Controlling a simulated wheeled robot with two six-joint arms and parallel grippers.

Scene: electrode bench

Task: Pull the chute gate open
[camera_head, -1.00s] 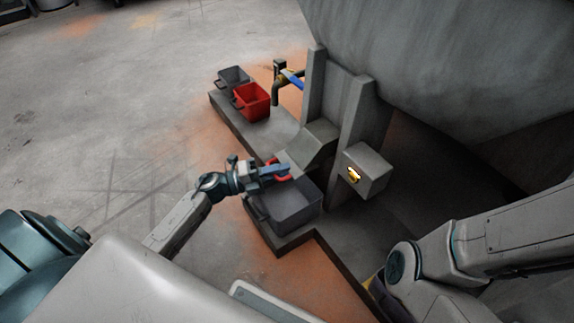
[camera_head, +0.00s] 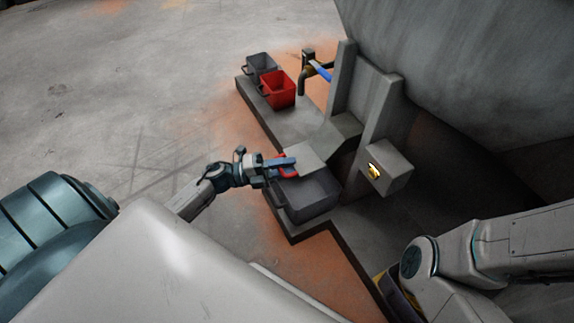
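The chute gate (camera_head: 306,157) is a flat grey plate sticking out from the foot of the grey chute (camera_head: 338,136), toward the left. Its red handle (camera_head: 288,171) is at the plate's outer end. My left gripper (camera_head: 285,164) is at this handle, with its blue-grey fingers across it; it appears shut on it. The fingers hide part of the handle. A grey bin (camera_head: 314,196) stands just below the plate. Only links of my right arm show at the lower right; my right gripper is not in view.
A red bin (camera_head: 279,91) and another grey bin (camera_head: 261,66) stand on the concrete ledge (camera_head: 257,107) farther back. A pipe with a blue lever (camera_head: 320,71) is beside the chute. A grey box with a yellow part (camera_head: 388,169) juts out at the right. The floor at left is clear.

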